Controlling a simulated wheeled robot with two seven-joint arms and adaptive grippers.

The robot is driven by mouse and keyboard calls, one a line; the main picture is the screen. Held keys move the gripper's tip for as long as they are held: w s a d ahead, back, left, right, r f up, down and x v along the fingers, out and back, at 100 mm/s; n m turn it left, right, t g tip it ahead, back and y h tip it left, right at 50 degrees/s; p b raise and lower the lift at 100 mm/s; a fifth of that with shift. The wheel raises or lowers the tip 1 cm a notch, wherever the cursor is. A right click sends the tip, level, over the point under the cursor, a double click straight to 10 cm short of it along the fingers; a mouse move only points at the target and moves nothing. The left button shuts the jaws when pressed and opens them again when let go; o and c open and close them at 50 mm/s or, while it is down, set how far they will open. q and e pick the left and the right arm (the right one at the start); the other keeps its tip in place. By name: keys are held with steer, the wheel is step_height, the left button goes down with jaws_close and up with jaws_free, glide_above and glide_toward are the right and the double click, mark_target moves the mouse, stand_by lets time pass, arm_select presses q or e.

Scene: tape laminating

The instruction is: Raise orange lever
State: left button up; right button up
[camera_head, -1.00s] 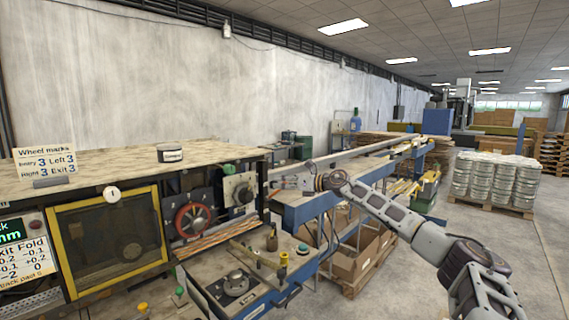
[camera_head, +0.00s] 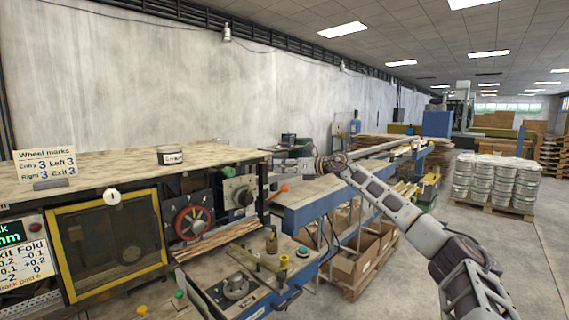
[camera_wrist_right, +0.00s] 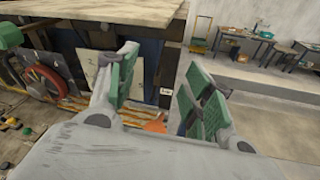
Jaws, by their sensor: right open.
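The orange lever's round knob (camera_head: 284,187) shows at the right end of the machine in the head view, beside the blue rail. It also shows in the right wrist view (camera_wrist_right: 155,126), low between the fingers and partly cut off by my gripper's body. My right gripper (camera_head: 275,164) is above the knob in the head view, its fingers toward the machine. In the wrist view its green-padded fingers (camera_wrist_right: 160,88) are spread apart with nothing between them. My left gripper is out of view.
The machine has a red handwheel (camera_head: 193,222), a dial plate (camera_head: 240,195) and a wooden top (camera_head: 110,172) carrying a small jar (camera_head: 170,156). A blue conveyor frame (camera_head: 310,212) runs under my right arm. Cardboard boxes (camera_head: 352,263) stand below it.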

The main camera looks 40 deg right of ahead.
steer(key=shift+r, duration=0.9)
